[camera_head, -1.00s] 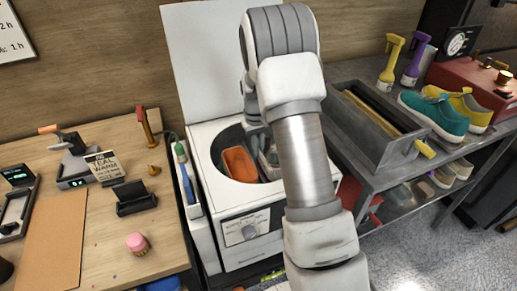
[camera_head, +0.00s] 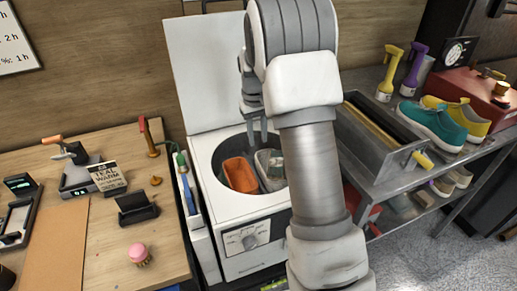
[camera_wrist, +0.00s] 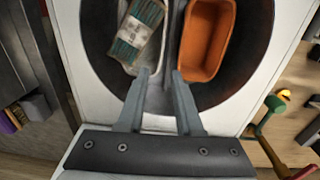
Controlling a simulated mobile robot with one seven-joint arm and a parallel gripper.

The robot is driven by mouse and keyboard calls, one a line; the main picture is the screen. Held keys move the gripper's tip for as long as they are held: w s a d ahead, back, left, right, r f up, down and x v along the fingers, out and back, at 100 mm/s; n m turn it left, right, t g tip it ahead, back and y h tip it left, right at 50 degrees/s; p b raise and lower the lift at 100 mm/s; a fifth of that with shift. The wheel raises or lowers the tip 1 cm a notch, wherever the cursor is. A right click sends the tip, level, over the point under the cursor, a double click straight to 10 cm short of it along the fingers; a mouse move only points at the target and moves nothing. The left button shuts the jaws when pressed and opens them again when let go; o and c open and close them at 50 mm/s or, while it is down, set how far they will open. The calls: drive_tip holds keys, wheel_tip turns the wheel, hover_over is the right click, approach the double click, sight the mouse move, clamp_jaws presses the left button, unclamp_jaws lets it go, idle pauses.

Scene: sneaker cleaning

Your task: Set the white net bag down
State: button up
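The white net bag (camera_head: 270,172) appears to be the pale, open-topped holder inside the round tub of the white washer (camera_head: 205,160). A teal-striped item shows in it, and it also shows in the wrist view (camera_wrist: 153,66). It rests beside an orange bin (camera_head: 240,174), which is right of it in the wrist view (camera_wrist: 207,38). My gripper (camera_head: 257,142) points down over the tub's back part, above the two. My arm hides the tub's right side.
The washer's lid (camera_head: 205,70) stands open behind the tub. A wooden table (camera_head: 95,235) with small tools is on the left. A metal bench with a grey trough (camera_head: 375,150) and sneakers (camera_head: 435,125) is on the right.

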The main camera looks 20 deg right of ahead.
drive_tip(key=s+a+r+t, duration=0.1)
drive_tip(key=s+a+r, duration=0.2)
drive_tip(key=s+r, duration=0.4)
drive_tip(key=s+a+r+t, duration=0.1)
drive_tip(key=s+a+r, duration=0.25)
drive_tip(key=r, duration=0.45)
drive_tip(key=s+a+t, duration=0.1)
drive_tip(key=s+a, duration=0.1)
drive_tip(key=s, duration=0.7)
drive_tip(key=s+a+r+t, duration=0.1)
drive_tip(key=s+a+t, duration=0.1)
drive_tip(key=s, duration=0.7)
drive_tip(key=shift+s+r+t+y, duration=0.15)
drive_tip(key=shift+s+t+y, duration=0.15)
drive_tip(key=shift+s, duration=0.1)
drive_tip(key=shift+r+p, duration=0.5)
drive_tip(key=shift+p, duration=0.05)
